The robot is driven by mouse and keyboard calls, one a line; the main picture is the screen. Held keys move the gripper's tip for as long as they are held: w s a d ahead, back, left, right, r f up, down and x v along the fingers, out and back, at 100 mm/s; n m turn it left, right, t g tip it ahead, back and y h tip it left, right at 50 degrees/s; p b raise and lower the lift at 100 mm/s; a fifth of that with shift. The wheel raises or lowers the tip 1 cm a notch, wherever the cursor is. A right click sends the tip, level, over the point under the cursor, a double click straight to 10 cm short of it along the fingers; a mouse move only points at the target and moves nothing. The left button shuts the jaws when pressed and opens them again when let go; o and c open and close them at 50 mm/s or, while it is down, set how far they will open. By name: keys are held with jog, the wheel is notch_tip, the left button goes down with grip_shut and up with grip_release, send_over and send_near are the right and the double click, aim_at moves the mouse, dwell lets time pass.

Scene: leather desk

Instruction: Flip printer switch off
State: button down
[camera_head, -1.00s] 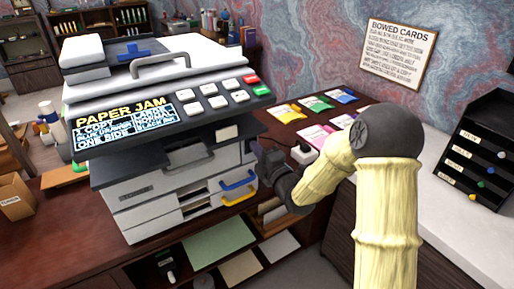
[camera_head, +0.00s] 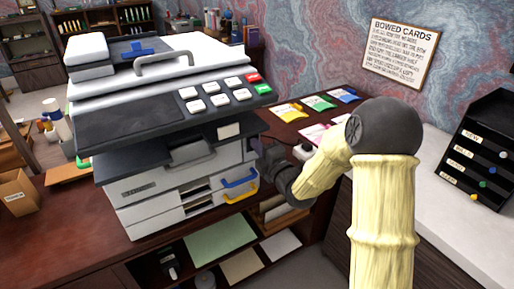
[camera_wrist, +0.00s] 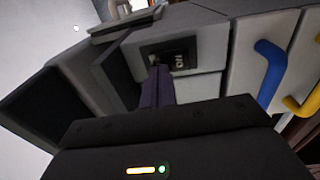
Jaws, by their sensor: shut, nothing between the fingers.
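The large grey-and-white printer (camera_head: 165,120) stands on the dark red desk, and its display panel (camera_head: 130,124) is dark. Its switch (camera_wrist: 180,57) sits in a dark recess on the printer's side in the wrist view, with white lettering on it. My gripper (camera_wrist: 158,72) is shut and empty. Its purplish fingertips are at the recess, overlapping the switch's left part; I cannot tell whether they touch it. In the head view my arm reaches to the printer's right side, and the switch is hidden there.
A blue handle (camera_wrist: 272,75) and a yellow handle (camera_wrist: 303,103) project from the printer close to my gripper. Colored packets (camera_head: 318,103) lie on the desk behind my arm. A black labelled rack (camera_head: 485,150) stands on the white counter at right.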

jog(key=r+b+v, duration=0.2)
jog(key=b+v, duration=0.1)
jog(key=v, duration=1)
jog(key=shift+s+d+r, duration=0.3)
jog(key=shift+s, duration=0.05)
